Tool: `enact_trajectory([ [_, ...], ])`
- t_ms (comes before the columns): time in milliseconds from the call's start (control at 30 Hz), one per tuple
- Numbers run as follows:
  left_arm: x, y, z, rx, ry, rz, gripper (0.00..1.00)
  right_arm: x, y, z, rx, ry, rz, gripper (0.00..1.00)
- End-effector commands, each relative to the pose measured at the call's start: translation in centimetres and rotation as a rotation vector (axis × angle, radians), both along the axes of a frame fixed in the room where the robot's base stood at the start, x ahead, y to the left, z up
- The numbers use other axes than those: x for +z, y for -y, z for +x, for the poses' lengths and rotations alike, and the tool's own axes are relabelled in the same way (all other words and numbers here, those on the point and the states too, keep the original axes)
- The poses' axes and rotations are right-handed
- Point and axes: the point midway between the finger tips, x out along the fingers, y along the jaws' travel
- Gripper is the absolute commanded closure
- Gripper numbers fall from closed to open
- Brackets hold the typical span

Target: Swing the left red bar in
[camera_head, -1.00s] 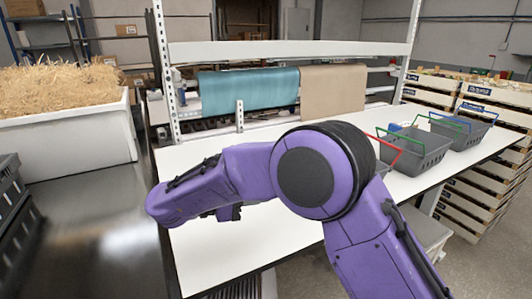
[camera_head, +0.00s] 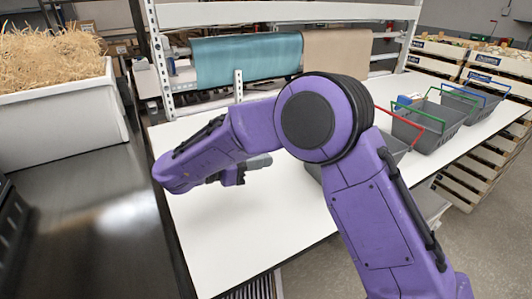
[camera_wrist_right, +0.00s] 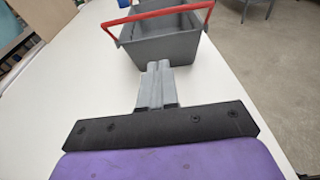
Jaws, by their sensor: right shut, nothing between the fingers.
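The grey basket with the red bar (camera_head: 401,116) stands on the white table (camera_head: 215,235); my right arm hides much of it in the head view. In the right wrist view the red bar (camera_wrist_right: 160,15) spans the top of the grey basket (camera_wrist_right: 165,45), with bent ends at both sides. My right gripper (camera_head: 258,162) is low over the table, left of the basket. In the right wrist view its grey fingers (camera_wrist_right: 158,68) are together and empty, pointing at the basket's near wall. Whether they touch it I cannot tell. My left gripper is not in view.
Grey baskets with a green bar (camera_head: 420,107) and a blue bar (camera_head: 478,92) stand farther along the table. A rack with teal (camera_head: 245,62) and tan rolls lines the back. A white tub of straw (camera_head: 55,125) is at left. The table's front left is clear.

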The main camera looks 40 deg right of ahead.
Motion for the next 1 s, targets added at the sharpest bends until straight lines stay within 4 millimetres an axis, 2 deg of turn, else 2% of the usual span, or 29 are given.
enact_trajectory([
  [33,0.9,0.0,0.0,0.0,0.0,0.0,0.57,0.3,1.1,-0.2,-0.003,-0.003,0.003,1.0],
  [300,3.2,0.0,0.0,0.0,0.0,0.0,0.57,-0.7,6.9,-1.2,-0.004,-0.002,0.002,1.0],
  [433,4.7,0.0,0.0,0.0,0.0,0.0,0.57,0.7,8.6,-1.5,-0.002,0.001,0.001,1.0],
  [633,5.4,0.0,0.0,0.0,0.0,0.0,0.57,1.3,9.9,-1.7,0.0,0.001,0.0,1.0],
  [1000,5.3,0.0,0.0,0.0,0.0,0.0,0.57,1.2,10.0,-1.7,0.001,0.001,0.002,1.0],
])
